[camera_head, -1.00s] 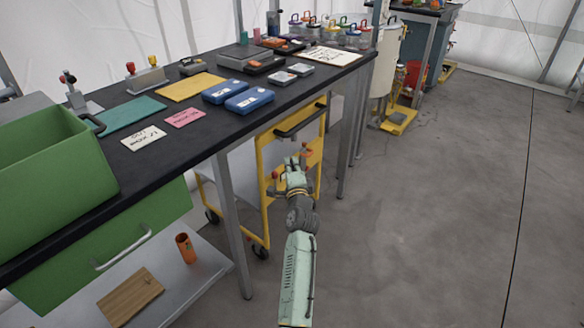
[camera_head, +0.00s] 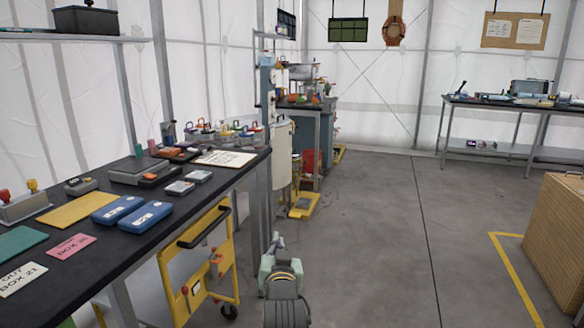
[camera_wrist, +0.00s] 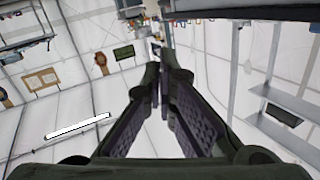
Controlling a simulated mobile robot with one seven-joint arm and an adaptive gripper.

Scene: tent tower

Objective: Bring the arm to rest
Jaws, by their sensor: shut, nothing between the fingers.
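My gripper (camera_head: 274,243) is at the bottom middle of the head view, to the right of the black workbench (camera_head: 95,262) and its yellow cart. It is raised clear of the floor and holds nothing. In the wrist view the two dark fingers (camera_wrist: 163,82) come together at their tips, with white tent walls and ceiling behind them. The rest of my arm is cut off by the bottom edge of the head view.
The yellow cart (camera_head: 200,268) stands under the bench, close to the left of my gripper. A wooden crate (camera_head: 556,235) stands at the right by a yellow floor line. Open grey floor (camera_head: 380,240) lies between. Another table (camera_head: 520,108) is at the far right.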

